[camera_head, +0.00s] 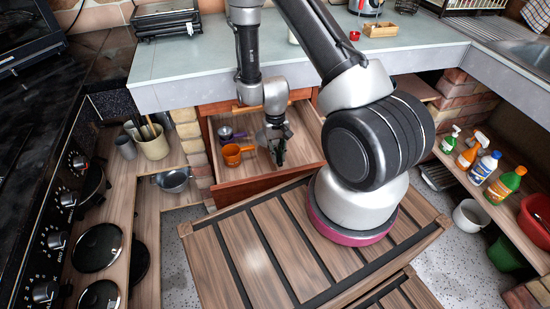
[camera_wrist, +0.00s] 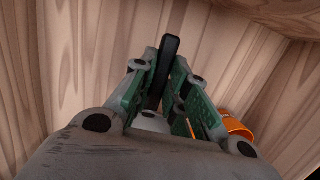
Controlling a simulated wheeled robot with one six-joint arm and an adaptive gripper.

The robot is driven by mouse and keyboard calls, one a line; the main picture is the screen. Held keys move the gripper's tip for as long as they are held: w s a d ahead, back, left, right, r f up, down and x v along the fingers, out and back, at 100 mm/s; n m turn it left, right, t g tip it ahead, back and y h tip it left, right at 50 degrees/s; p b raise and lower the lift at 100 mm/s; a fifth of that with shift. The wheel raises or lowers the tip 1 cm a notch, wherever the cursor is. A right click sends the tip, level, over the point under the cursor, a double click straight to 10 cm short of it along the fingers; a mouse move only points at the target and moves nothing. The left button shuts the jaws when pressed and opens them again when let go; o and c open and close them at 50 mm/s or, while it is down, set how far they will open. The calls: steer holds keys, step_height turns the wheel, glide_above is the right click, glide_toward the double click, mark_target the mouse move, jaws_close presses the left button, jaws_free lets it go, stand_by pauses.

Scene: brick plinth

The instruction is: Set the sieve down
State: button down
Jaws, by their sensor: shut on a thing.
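My gripper (camera_head: 279,152) is inside the open wooden drawer (camera_head: 255,187), low over its floor and to the right of an orange pot. In the wrist view my gripper (camera_wrist: 166,100) is shut on a dark, narrow bar that I take for the handle of the sieve (camera_wrist: 170,52). The bar stands out beyond the fingertips. The rest of the sieve is hidden by my fingers, and I cannot tell whether it touches the drawer floor.
The drawer floor to the right of my gripper is clear. The counter edge (camera_head: 200,94) overhangs the drawer's back. A grey metal pan (camera_head: 174,180) stands left.

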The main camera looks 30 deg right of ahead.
steer(key=shift+f, duration=2.2)
steer(key=shift+f, duration=0.1)
steer(key=c, duration=1.4)
jaws_free()
